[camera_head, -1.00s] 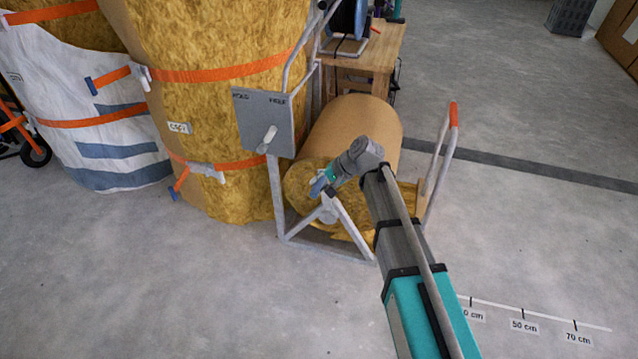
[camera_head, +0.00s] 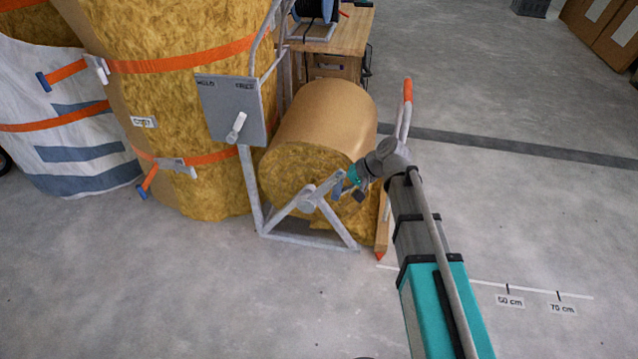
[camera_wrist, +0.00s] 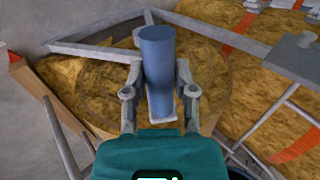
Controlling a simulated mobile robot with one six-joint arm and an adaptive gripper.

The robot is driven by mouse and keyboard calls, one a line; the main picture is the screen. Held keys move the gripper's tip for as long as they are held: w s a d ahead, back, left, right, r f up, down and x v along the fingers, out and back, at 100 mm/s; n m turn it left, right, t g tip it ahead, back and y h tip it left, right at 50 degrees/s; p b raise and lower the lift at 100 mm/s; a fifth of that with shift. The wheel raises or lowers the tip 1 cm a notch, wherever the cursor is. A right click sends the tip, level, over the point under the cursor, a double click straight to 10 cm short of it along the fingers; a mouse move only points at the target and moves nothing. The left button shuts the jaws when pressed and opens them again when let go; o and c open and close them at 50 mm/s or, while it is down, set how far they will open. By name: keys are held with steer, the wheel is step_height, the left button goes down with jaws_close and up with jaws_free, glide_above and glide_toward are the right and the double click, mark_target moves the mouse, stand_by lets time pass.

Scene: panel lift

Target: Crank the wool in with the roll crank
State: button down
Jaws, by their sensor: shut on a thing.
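The wool roll (camera_head: 305,165), yellow wool with brown paper around it, lies in a grey metal stand (camera_head: 250,195). The crank arm (camera_head: 325,189) runs from the hub at the roll's near end up and right to my gripper (camera_head: 346,186). In the wrist view, my gripper (camera_wrist: 160,85) is shut on the blue crank handle (camera_wrist: 158,45), with one finger on each side of it. In the head view the handle is mostly hidden by my gripper. Wool (camera_wrist: 85,85) shows behind the handle in the wrist view.
A grey panel (camera_head: 222,100) marked HOLD and FREE, with a white lever (camera_head: 236,127), stands left of the roll. Tall strapped wool bundles (camera_head: 190,90) stand beside it. A wooden table (camera_head: 335,45) is behind. The floor (camera_head: 530,220) to the right is clear.

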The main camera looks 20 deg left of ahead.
steer(key=w+d+f+b, duration=0.1)
steer(key=d+f+b, duration=0.6)
steer(key=f+b, duration=0.1)
steer(key=shift+w+d+f, duration=0.15)
steer(key=shift+w+f, duration=0.2)
steer(key=shift+f, duration=0.35)
steer(key=shift+c, duration=2.1)
jaws_free()
